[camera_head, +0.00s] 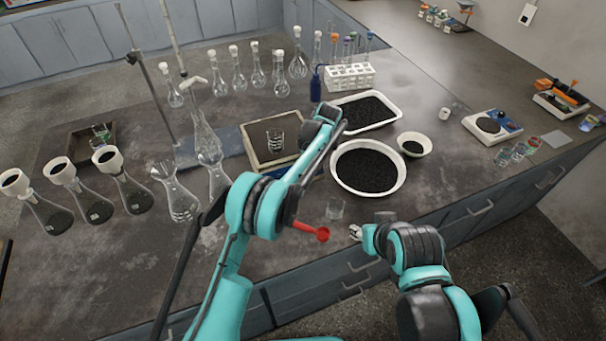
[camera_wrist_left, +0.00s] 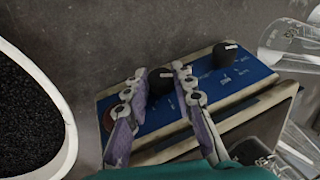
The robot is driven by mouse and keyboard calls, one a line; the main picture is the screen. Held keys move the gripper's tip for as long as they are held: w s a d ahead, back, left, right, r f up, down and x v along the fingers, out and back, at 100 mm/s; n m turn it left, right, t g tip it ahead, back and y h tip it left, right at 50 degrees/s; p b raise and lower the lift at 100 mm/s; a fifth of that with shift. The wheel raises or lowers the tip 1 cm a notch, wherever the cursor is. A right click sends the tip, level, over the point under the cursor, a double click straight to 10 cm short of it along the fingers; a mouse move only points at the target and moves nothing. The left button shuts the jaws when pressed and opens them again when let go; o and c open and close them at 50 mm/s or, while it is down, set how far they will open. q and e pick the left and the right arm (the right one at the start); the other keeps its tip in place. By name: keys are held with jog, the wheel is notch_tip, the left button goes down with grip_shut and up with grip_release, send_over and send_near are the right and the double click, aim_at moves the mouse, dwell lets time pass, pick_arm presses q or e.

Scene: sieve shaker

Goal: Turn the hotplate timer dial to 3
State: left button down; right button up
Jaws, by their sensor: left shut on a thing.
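The hotplate (camera_head: 247,150) stands on the bench in the head view, with a glass beaker (camera_head: 276,140) on its dark plate. The left wrist view shows its blue control panel (camera_wrist_left: 250,76) with two black dials. One dial (camera_wrist_left: 160,82) is between the fingers of my left gripper (camera_wrist_left: 160,100), which is shut on it. A white pointer mark shows on its top. The other dial (camera_wrist_left: 225,54) is free, to the right. The panel print is too blurred to read. My right gripper (camera_head: 355,232) is over the bench's front edge.
A round pan of black grains (camera_head: 400,181) and a rectangular tray (camera_head: 397,100) are right of the hotplate. Several flasks stand left and behind.

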pick_arm(q)
jog(key=shift+d+m+y, duration=0.1)
jog(key=shift+m+y, duration=0.2)
jog(key=shift+y, duration=0.3)
jog(key=c, duration=1.3)
grip_release()
jog(key=shift+o, duration=0.2)
jog(key=v, duration=0.7)
jog(key=shift+d, duration=0.25)
jog(key=shift+w+r, duration=0.1)
jog(key=shift+r, duration=0.05)
